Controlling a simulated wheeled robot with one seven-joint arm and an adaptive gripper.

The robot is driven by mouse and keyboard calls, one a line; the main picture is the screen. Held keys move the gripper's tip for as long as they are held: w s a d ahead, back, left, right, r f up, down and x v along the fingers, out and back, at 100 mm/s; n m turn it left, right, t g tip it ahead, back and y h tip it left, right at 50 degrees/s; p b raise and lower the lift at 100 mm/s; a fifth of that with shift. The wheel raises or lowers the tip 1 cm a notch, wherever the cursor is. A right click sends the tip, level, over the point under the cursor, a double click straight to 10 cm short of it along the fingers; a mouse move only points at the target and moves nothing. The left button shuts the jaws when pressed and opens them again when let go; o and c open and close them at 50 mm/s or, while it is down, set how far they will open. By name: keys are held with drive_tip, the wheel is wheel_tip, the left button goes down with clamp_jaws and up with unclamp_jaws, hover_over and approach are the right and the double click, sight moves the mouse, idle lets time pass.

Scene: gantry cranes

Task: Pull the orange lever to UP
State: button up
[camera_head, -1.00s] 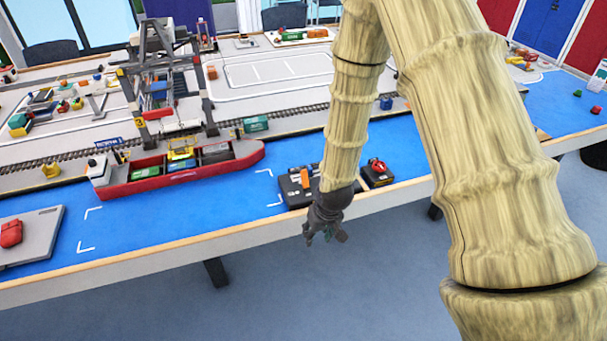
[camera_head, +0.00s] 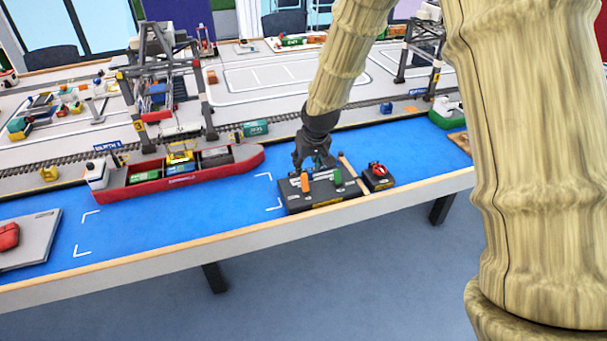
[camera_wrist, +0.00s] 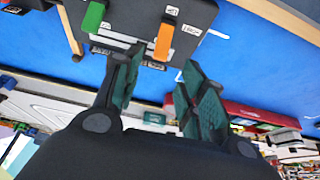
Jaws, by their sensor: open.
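The orange lever (camera_head: 305,182) stands on a dark control box (camera_head: 322,198) at the table's front edge. A green lever (camera_head: 338,178) is beside it on the same box. In the wrist view the orange lever (camera_wrist: 164,38) is above the fingertips, with the green lever (camera_wrist: 94,18) to its left. My gripper (camera_head: 308,166) is just behind the box and a little above it. In the wrist view my gripper (camera_wrist: 160,62) has its fingers spread, with the orange lever's tip near the gap between them. No contact with the lever shows.
A small box with a red button (camera_head: 377,174) stands right of the control box. A red ship model (camera_head: 170,178) lies to the left, under a gantry crane (camera_head: 165,80). Blue surface between ship and control box is clear.

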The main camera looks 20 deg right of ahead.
sight(304, 175)
drive_tip(key=shift+p+x, duration=0.55)
drive_tip(key=shift+x, duration=3.35)
clamp_jaws()
